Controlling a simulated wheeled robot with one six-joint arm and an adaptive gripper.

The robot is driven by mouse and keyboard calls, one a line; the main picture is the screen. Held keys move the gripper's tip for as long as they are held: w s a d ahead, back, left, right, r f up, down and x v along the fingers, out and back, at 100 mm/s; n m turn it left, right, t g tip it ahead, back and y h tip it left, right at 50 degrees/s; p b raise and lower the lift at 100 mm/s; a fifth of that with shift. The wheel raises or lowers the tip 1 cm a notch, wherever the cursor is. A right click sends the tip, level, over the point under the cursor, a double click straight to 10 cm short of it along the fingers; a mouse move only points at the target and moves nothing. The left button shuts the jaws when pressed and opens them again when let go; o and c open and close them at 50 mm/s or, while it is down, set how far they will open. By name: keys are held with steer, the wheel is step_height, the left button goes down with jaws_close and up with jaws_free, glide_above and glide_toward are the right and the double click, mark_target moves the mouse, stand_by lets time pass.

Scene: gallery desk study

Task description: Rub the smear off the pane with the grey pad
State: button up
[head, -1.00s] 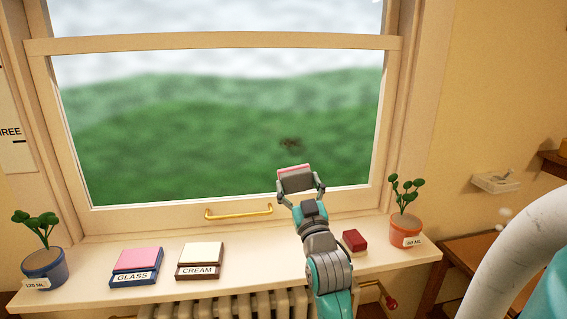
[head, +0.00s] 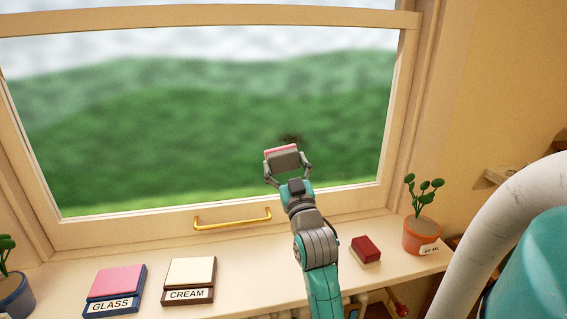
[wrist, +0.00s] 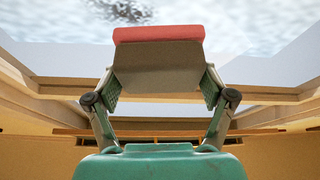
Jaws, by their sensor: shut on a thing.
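My gripper (head: 288,167) is shut on the grey pad (head: 285,160), a grey block with a pinkish-red layer along its far side. The pad also shows in the wrist view (wrist: 158,65), between both fingers. The smear (head: 290,138) is a small dark smudge low on the window pane (head: 190,125), just above the pad's top edge in the head view; its lower part may be hidden. In the wrist view the smear (wrist: 130,12) lies beyond the pad, up and left, with a gap in the picture. I cannot tell whether the pad touches the pane.
On the sill (head: 240,265) stand a pink block labelled GLASS (head: 115,290), a cream block labelled CREAM (head: 190,280), a dark red block (head: 366,250) and potted plants (head: 422,235) at both ends. A brass handle (head: 232,219) sits on the lower window frame.

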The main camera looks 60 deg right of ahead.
steer(key=shift+w+d, duration=0.85)
steer(key=shift+d, duration=0.2)
steer(key=shift+w+d, duration=0.85)
steer(key=shift+d, duration=0.15)
steer(key=shift+w+d, duration=0.6)
steer(key=shift+d, duration=0.15)
steer(key=shift+s+d, duration=1.8)
steer(key=shift+s, duration=0.3)
steer(key=shift+s+d, duration=1.75)
steer(key=shift+s, duration=0.3)
steer(key=shift+w, duration=0.1)
steer(key=shift+w+a, duration=1.15)
steer(key=shift+w, duration=0.25)
steer(key=shift+w+a, duration=1.2)
steer(key=shift+w, duration=0.2)
steer(key=shift+w+a, duration=1.15)
steer(key=shift+w, duration=0.25)
steer(key=shift+s, duration=0.15)
steer(key=shift+s+d, duration=1.25)
steer(key=shift+s, duration=0.15)
steer(key=shift+s+d, duration=1.2)
steer(key=shift+s, duration=0.2)
